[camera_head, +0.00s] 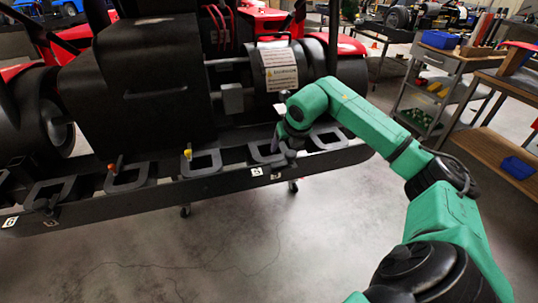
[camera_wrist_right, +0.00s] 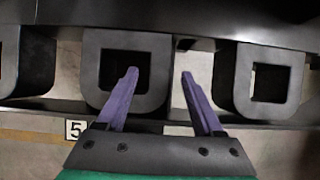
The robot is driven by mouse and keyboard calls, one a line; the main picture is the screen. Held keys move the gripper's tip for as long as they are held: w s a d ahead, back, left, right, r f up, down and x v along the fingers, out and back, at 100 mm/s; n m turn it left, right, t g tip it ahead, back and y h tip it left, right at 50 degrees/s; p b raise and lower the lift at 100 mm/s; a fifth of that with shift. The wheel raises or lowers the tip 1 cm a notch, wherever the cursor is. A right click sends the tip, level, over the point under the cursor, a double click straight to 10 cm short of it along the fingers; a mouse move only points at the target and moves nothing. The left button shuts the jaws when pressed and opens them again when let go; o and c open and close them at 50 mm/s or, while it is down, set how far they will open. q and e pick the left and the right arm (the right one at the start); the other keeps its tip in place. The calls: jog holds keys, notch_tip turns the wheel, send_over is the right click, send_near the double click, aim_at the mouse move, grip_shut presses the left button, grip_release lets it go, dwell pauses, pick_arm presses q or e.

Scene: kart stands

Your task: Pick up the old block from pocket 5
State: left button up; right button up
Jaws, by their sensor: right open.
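Pocket 5 is a dark square frame (camera_head: 257,152) on the front rail, with a white 5 label (camera_head: 257,171) below it. In the right wrist view, pocket 5 (camera_wrist_right: 151,103) is left of centre beside its label (camera_wrist_right: 76,130). Dark grey shows in its opening, and I cannot clearly make out the old block. My left gripper is not in view.
Another square pocket (camera_head: 331,137) is to the right on the rail (camera_head: 215,181). Further left, pockets carry a yellow-topped peg (camera_head: 188,155) and a red-topped peg (camera_head: 118,163). The dark kart body (camera_head: 145,75) rises behind. Floor in front is clear. A cart (camera_head: 445,60) stands right.

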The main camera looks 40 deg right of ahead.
jog(key=x, duration=0.2)
jog(key=shift+w+d+f, duration=0.1)
jog(key=shift+w+f, duration=0.15)
grip_shut()
jog(key=shift+r, duration=0.15)
dwell(1.0)
